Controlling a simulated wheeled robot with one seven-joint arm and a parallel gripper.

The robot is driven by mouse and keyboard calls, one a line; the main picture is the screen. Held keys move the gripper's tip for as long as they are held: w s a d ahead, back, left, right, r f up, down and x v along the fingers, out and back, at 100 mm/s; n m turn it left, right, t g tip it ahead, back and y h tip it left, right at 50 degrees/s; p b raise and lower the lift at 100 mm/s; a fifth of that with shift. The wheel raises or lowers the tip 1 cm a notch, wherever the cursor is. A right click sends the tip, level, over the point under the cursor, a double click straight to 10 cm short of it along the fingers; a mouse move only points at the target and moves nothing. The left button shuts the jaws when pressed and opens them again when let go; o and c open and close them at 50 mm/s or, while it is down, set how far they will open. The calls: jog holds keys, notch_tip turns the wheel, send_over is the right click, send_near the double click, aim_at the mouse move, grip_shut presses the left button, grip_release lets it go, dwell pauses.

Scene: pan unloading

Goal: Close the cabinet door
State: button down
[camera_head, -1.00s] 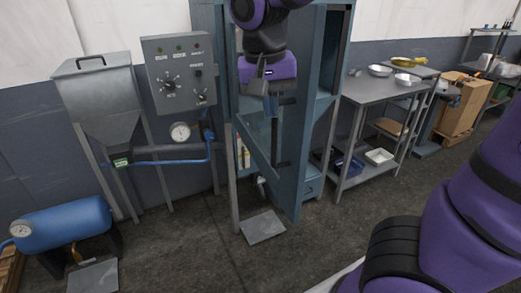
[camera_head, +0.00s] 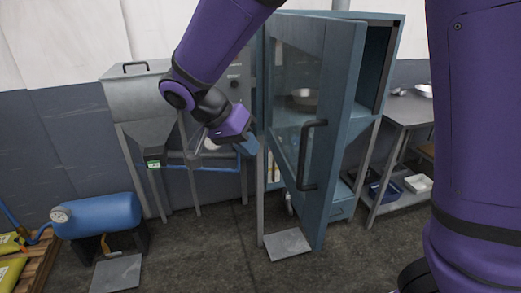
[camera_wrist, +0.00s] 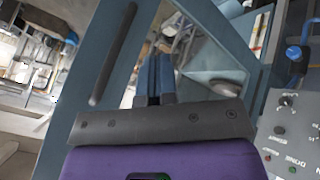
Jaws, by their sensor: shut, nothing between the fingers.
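The blue-grey cabinet (camera_head: 392,22) stands in the middle of the head view. Its door (camera_head: 343,110), a frame with a glass pane, stands partly open, its handle edge swung out toward me. The dark bar handle (camera_head: 307,155) is on the door's outer face; it also shows in the wrist view (camera_wrist: 113,55). My gripper (camera_head: 250,147) is on the outer side, left of the handle and near the pane's lower left. Its fingers, in the wrist view (camera_wrist: 153,78), are together and empty. I cannot tell whether they touch the door.
A pan (camera_head: 302,98) shows through the glass. A metal table (camera_head: 408,108) stands right of the cabinet. A hopper (camera_head: 140,98) and a blue tank (camera_head: 98,215) are at left. A grey plate (camera_head: 287,244) lies on the floor below the door. The floor in front is open.

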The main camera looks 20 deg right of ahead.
jog(key=s+d+f, duration=0.2)
jog(key=d+f, duration=0.4)
jog(key=d, duration=0.2)
jog(key=shift+s+f, duration=0.25)
jog(key=shift+s, duration=0.1)
